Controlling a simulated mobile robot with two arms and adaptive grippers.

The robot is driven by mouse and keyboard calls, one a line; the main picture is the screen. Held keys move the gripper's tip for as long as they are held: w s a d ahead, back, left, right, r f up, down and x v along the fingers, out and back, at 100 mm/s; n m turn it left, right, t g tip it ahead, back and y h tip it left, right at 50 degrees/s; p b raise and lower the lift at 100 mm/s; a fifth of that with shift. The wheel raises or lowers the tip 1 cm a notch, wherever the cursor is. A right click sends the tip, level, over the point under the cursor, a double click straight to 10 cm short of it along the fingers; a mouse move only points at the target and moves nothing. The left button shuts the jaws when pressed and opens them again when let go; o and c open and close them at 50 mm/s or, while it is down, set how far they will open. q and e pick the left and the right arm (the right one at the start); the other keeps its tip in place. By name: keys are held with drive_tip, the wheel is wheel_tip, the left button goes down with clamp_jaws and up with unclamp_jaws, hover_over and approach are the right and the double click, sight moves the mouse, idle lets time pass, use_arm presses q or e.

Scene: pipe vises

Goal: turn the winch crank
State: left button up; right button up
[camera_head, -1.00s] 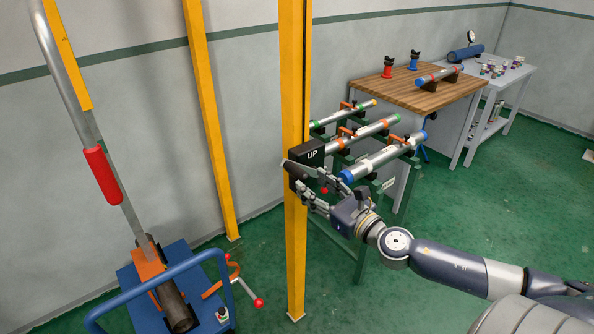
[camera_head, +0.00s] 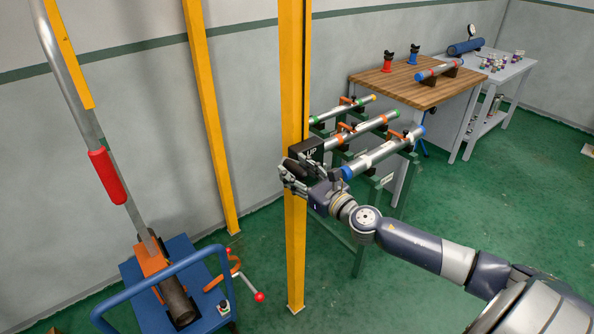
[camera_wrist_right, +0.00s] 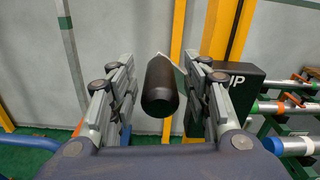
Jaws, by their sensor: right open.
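The winch is a black box marked "UP" (camera_head: 309,150) on a yellow post; it also shows in the right wrist view (camera_wrist_right: 236,92). Its crank has a black cylindrical grip (camera_wrist_right: 161,88) and a pale metal arm, partly hidden behind the grip. My right gripper (camera_head: 294,174) is open at the crank, in front of the post. In the right wrist view, the black grip points towards me between the two open fingers (camera_wrist_right: 161,66), with a gap on both sides. I cannot tell how deep it sits between them. My left gripper is not in view.
A green rack (camera_head: 362,200) with several clamped pipes stands just right of the winch. A blue cart (camera_head: 205,262) with a long red-gripped lever (camera_head: 107,176) is at the left. A wooden-topped bench (camera_head: 393,86) stands behind. Green floor is clear at the right.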

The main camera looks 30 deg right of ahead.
drive_tip(key=shift+c, duration=0.6)
clamp_jaws()
